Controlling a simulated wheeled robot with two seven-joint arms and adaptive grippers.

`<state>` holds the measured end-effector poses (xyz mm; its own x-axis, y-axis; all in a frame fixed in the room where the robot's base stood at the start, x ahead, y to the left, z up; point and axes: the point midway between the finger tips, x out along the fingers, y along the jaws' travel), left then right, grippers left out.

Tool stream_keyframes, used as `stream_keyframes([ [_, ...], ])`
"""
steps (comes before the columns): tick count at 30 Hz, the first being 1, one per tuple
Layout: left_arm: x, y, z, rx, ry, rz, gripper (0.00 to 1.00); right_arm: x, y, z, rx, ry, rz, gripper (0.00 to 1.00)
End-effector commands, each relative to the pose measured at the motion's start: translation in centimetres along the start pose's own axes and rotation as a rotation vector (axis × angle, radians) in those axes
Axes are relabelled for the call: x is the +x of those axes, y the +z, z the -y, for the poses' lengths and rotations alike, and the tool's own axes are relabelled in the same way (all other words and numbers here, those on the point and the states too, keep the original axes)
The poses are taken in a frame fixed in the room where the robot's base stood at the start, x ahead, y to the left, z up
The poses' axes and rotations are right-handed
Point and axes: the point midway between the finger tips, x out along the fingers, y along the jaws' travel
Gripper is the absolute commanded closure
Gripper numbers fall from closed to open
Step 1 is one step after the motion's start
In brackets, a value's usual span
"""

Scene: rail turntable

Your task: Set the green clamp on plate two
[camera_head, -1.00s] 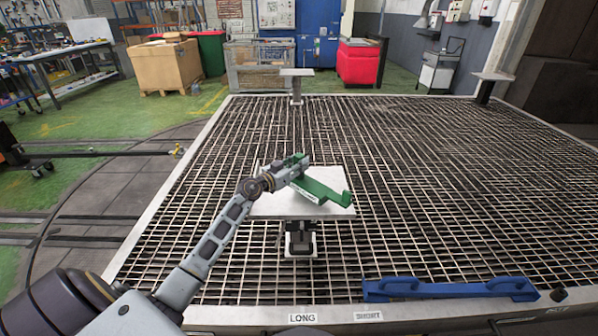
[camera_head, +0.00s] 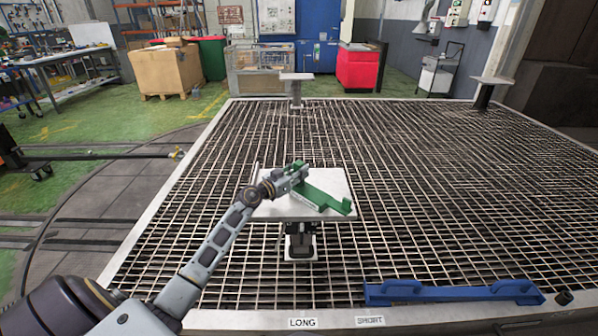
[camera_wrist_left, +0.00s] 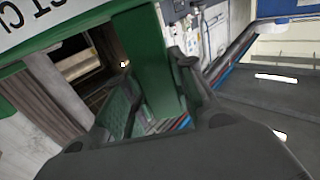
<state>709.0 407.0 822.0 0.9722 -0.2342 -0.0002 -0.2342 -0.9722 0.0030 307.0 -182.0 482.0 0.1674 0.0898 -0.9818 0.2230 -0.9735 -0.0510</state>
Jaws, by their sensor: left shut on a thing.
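The green clamp (camera_head: 322,199) is a long green bar with an upright end and a pale label. It is over the near white plate (camera_head: 275,210), on a short post above the grating. My left gripper (camera_head: 298,171) is shut on its upright end. I cannot tell whether the clamp touches the plate. In the left wrist view, the green clamp (camera_wrist_left: 148,60) is between the dark fingers (camera_wrist_left: 160,110), and part of its lettered label shows. Two more pale plates stand on posts at the back middle (camera_head: 297,76) and back right (camera_head: 492,80). No plate number is readable. My right gripper is not in view.
A blue bar-shaped clamp (camera_head: 450,292) lies at the front edge of the grating, near the LONG (camera_head: 303,323) and SHORT (camera_head: 370,321) labels. A small dark knob (camera_head: 564,298) is beside it. The grating (camera_head: 430,190) right of the near plate is clear.

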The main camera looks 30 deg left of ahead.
Motion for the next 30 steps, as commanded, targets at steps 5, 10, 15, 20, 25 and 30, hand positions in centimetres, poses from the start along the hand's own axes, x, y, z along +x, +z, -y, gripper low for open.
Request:
stream_keyframes([
  [5,0.0,0.1,0.0,0.0,0.0,0.0,0.58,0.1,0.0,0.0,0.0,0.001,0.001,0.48],
  [10,0.0,0.1,0.0,0.0,0.0,0.0,0.53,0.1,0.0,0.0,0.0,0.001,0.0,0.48],
  [15,0.0,0.1,0.0,0.001,0.0,0.0,0.53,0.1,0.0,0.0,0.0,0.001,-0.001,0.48],
  [20,0.0,-0.1,0.0,0.002,0.0,0.0,0.53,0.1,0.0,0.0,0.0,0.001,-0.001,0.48],
  [25,-0.6,-0.1,0.0,0.0,-0.001,0.001,0.53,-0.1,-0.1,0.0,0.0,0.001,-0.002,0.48],
  [30,-1.7,-0.2,0.0,0.001,-0.001,0.002,0.53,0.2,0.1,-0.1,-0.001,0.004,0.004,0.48],
])
